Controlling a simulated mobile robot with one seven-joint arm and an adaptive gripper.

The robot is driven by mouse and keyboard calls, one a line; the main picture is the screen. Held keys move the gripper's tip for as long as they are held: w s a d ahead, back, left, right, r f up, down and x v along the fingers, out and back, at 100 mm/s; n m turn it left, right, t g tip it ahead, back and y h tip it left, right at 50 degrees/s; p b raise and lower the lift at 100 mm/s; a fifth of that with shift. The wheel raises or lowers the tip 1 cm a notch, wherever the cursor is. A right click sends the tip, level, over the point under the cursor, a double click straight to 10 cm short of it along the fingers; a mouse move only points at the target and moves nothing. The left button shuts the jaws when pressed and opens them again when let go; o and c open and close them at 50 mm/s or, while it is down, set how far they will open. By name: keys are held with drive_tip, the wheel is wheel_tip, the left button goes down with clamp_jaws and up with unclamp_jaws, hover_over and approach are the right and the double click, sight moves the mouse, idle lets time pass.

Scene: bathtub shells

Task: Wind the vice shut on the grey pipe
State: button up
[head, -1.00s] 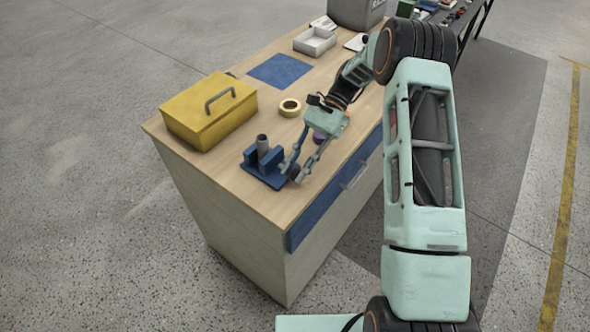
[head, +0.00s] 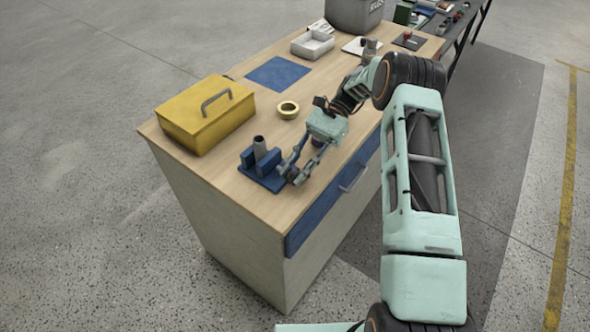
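The blue vice (head: 263,174) stands near the front left corner of the wooden bench top. The grey pipe (head: 260,146) stands upright between its jaws, with its dark open end on top. Whether the jaws touch the pipe is too small to tell. My gripper (head: 289,174) is at the vice's right side, its two fingers on either side of the small dark handle end there. The fingers mostly hide the handle, and I cannot tell whether they press on it.
A yellow toolbox (head: 206,115) stands left of the vice. A yellow tape roll (head: 288,110) and a blue mat (head: 278,73) lie behind.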

drive_tip(key=shift+o, duration=1.3)
drive_tip(key=shift+s+d+f, duration=0.1)
drive_tip(key=shift+s+d, duration=0.2)
drive_tip(key=shift+d, duration=0.05)
drive_tip(key=shift+w+a, duration=0.1)
drive_tip(key=shift+a, duration=0.05)
drive_tip(key=shift+r, duration=0.2)
wheel_tip(320, 180, up, 10)
drive_tip(key=shift+f, duration=0.1)
